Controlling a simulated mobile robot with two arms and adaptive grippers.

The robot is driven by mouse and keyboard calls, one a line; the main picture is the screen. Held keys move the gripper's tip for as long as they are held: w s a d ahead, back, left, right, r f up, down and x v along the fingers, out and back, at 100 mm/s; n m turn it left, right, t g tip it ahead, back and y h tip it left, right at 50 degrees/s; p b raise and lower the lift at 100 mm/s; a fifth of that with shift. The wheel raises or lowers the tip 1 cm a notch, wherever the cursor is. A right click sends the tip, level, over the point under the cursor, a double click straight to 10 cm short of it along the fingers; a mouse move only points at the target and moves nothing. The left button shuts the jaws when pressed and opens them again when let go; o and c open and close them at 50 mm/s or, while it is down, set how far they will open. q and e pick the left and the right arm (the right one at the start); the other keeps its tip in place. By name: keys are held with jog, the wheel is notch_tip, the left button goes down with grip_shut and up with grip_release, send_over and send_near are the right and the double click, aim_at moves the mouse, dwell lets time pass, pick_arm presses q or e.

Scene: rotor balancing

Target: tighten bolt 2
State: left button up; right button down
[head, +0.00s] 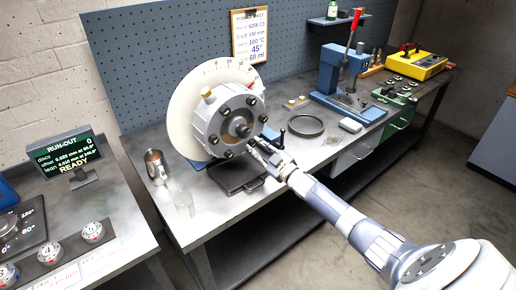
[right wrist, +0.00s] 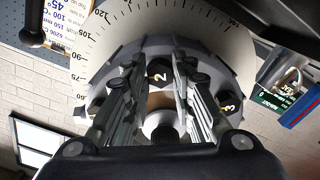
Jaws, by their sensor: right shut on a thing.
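The rotor hub (head: 214,118) is a grey round body with several dark bolts, in front of a pale disc (head: 183,110) with a degree scale. My right gripper (head: 254,145) reaches the lower right of the hub face in the head view. In the right wrist view its two fingers (right wrist: 158,72) stand on either side of the dark bolt 2 (right wrist: 157,76), marked with a white 2, and are shut on it. Bolt 3 (right wrist: 230,104) shows to the right. In the head view the gripper hides bolt 2. My left gripper is not in view.
A run-out display (head: 70,157) reading READY stands on the left bench. A metal cup (head: 155,166) stands left of the rotor. A dark ring (head: 306,126), a blue press (head: 335,75) and a yellow box (head: 416,64) are on the bench to the right.

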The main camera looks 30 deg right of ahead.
dwell(0.4)
jog(key=c, duration=1.4)
grip_release()
jog(key=shift+o, duration=0.2)
jog(key=s+d, duration=0.1)
jog(key=s, duration=1.1)
jog(key=s+a+f+m+g+h, duration=0.15)
jog(key=s+f, duration=0.35)
jog(key=f, duration=0.6)
jog(key=s+f+m+g+b, duration=0.1)
jog(key=s+f+g, duration=0.3)
jog(key=f, duration=0.7)
jog(key=s+a+f+m+g+h, duration=0.1)
jog(key=s+f+g, duration=0.1)
jog(key=s+f, duration=0.65)
jog(key=s+a+f+g, duration=0.3)
jog(key=s+a+f, duration=0.3)
jog(key=s, duration=0.4)
jog(key=s+a+f+g, duration=0.3)
jog(key=s+a+f, duration=0.3)
jog(key=s+f, duration=0.3)
jog(key=s+a+f+g+b, duration=0.1)
jog(key=s+a+f+g, duration=0.2)
jog(key=s, duration=0.9)
jog(key=a+f+m+y, duration=0.1)
jog(key=a+f, duration=0.2)
jog(key=f, duration=0.2)
jog(key=shift+s, duration=0.2)
